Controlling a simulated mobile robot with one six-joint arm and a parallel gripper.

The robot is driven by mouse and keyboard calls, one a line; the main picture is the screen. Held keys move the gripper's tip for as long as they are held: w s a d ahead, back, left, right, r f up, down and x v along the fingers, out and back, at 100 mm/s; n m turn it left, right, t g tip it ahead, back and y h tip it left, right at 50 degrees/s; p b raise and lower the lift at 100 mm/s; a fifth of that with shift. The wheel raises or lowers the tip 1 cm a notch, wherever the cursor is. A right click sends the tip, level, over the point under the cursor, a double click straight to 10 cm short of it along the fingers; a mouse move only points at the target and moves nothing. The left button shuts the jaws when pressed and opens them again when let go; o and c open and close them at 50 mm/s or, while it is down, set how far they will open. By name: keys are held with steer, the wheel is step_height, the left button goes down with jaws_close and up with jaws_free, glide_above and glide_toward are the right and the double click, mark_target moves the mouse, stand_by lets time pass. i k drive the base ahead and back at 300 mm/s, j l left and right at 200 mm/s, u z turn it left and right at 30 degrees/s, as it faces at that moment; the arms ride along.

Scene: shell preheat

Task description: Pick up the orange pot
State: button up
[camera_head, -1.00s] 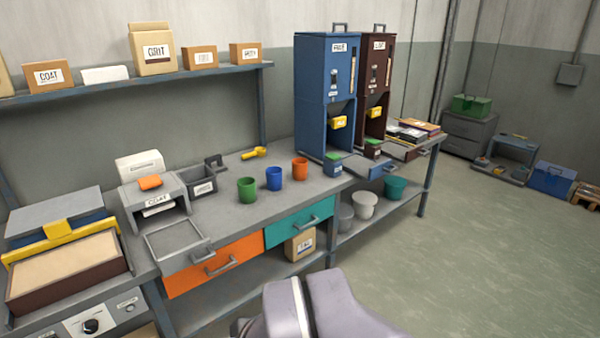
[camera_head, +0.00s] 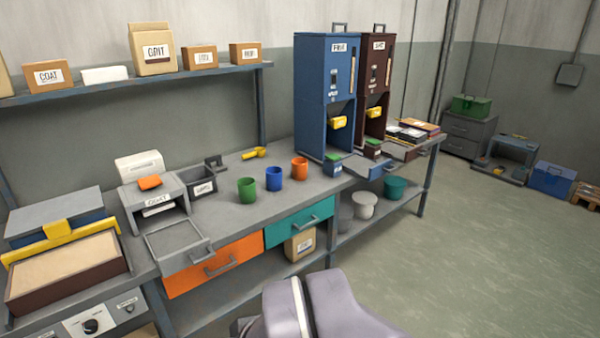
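The orange pot (camera_head: 300,168) stands upright on the grey workbench (camera_head: 228,218), at the right end of a row of three pots. The blue pot (camera_head: 273,179) is just left of it, and the green pot (camera_head: 246,190) is further left. The pots stand apart from each other. A grey part of my own arm shows at the bottom centre, well in front of the bench. My gripper's fingers are not in view, and nothing of mine touches the orange pot.
A tall blue dispenser (camera_head: 326,95) stands right behind the orange pot, with a dark red dispenser (camera_head: 375,85) beside it. A small jar with a green lid (camera_head: 333,165) is to the right. A yellow scoop (camera_head: 254,153) lies behind.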

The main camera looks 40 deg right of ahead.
mark_target(300, 169)
steer(key=i+l+z, duration=0.4)
steer(key=i, duration=0.15)
steer(key=i+l+z, duration=0.2)
steer(key=i+z, duration=0.2)
steer(key=i, duration=0.2)
steer(key=i+z, duration=0.4)
steer(key=i, duration=0.2)
